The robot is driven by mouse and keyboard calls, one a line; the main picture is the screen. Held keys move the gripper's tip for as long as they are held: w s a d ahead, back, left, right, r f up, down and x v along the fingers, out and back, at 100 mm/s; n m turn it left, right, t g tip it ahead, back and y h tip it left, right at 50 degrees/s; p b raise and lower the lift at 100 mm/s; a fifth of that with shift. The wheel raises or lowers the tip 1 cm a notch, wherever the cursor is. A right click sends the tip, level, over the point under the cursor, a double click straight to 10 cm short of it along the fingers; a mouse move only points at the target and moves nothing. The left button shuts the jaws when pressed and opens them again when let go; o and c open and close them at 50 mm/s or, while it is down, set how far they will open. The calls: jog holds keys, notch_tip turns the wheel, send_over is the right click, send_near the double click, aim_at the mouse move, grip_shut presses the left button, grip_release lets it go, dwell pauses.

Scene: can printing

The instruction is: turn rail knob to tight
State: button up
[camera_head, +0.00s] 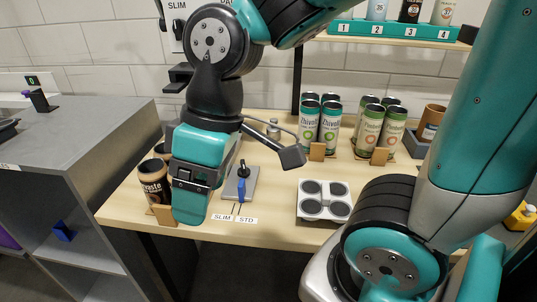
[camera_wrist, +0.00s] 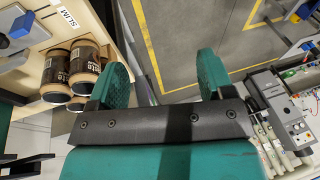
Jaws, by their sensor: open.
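I cannot make out which part is the rail knob, and no "tight" mark is legible. In the head view, a black knob with a blue lever (camera_head: 241,188) stands on a grey plate on the table, behind the SLIM and STD labels (camera_head: 234,218). A black switch (camera_head: 178,30) is on the wall under another SLIM label. My gripper (camera_wrist: 160,78) is open and empty in the wrist view, its two teal fingers apart over the grey floor. In the head view my wrist hangs at the table's left front, left of the blue lever; the fingertips cannot be made out.
Brown cans (camera_head: 155,185) stand at the table's left front, close to my wrist. Green-topped cans (camera_head: 320,122) stand at the back. A four-cup holder (camera_head: 324,200) sits front centre. A grey cabinet (camera_head: 80,120) stands left. The wrist view shows a grey machine (camera_wrist: 281,108) at right.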

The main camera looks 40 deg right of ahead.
jog(key=w+d+r+n+h, duration=0.1)
jog(key=w+d+h, duration=0.1)
jog(key=w+d, duration=0.7)
jog(key=n+h+p, duration=0.2)
jog(key=n, duration=0.1)
send_near(243, 164)
notch_tip(243, 164, down, 9)
jog(key=shift+w+d+f, duration=0.15)
jog(key=shift+f, duration=0.05)
jog(key=c, duration=0.9)
